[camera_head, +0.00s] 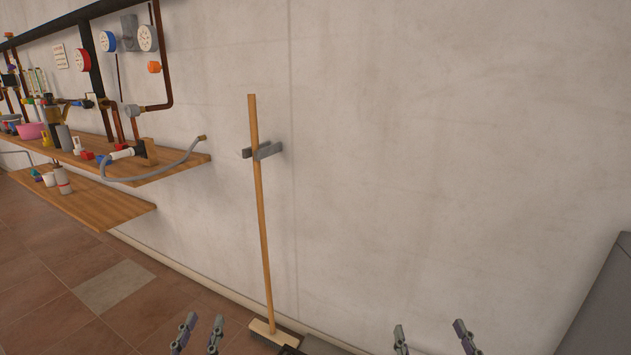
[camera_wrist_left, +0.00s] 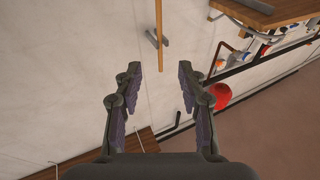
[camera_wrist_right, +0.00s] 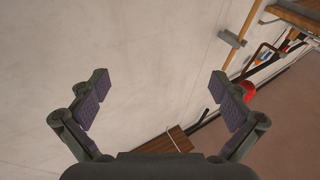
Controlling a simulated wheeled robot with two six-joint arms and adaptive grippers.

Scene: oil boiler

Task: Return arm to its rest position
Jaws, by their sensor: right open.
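My left gripper (camera_head: 200,333) shows at the bottom of the head view, left of centre, with its fingers apart. In the left wrist view, its jaws (camera_wrist_left: 158,88) are open with nothing between them; a broom handle on the wall shows beyond them. My right gripper (camera_head: 431,338) shows at the bottom of the head view, right of centre, with its fingers wide apart. In the right wrist view its jaws (camera_wrist_right: 158,88) are open and empty, facing bare wall. Both grippers are clear of the objects in view.
A broom (camera_head: 262,215) stands against the wall in a grey holder (camera_head: 268,151). Wooden shelves (camera_head: 185,166) with pipes, gauges and a grey hose are at the left. A grey surface (camera_head: 605,300) is at the far right. The wall between is bare.

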